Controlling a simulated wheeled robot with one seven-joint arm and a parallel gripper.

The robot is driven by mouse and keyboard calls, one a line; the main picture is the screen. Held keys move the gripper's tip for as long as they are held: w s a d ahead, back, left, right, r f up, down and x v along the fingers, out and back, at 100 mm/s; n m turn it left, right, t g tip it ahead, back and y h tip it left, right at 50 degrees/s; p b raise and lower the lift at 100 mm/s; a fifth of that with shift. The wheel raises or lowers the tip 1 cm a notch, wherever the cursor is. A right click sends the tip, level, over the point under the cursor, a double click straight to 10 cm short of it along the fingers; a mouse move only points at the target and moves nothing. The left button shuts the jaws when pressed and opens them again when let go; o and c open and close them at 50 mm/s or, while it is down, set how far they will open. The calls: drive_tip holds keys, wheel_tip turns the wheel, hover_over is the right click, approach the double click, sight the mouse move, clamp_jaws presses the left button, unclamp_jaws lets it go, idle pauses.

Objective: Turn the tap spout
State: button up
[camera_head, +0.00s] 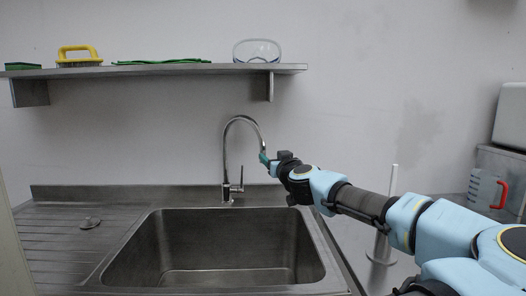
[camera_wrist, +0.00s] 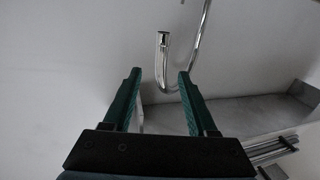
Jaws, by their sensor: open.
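The chrome tap (camera_head: 226,165) stands upright behind the sink, and its curved spout (camera_head: 243,118) arches to the right. My gripper (camera_head: 264,160) is at the spout's down-turned end, coming from the right. In the wrist view my gripper (camera_wrist: 159,74) is open, with two green fingers apart. The spout (camera_wrist: 163,62) shows ahead between the fingertips, and its bend passes partly behind the right finger. I cannot tell whether a finger touches it. The tap lever (camera_head: 237,187) is low on the tap body.
The steel sink basin (camera_head: 215,283) lies below, with a ribbed drainboard (camera_head: 50,250) at left. A wall shelf (camera_head: 180,70) above holds a yellow-handled brush (camera_head: 79,56), green items and goggles (camera_head: 257,51). A white upright rod (camera_head: 392,190) and a measuring jug (camera_head: 481,188) are at right.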

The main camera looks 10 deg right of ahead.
sight(264, 151)
drive_tip(key=w+p, duration=0.1)
drive_tip(key=w, duration=0.2)
drive_tip(key=w+p, duration=0.1)
drive_tip(key=w, duration=0.2)
drive_tip(key=w+p, duration=0.1)
drive_tip(key=w, duration=0.2)
drive_tip(key=shift+w+a+f, duration=0.1)
drive_tip(key=shift+a, duration=0.25)
clamp_jaws()
idle(0.9)
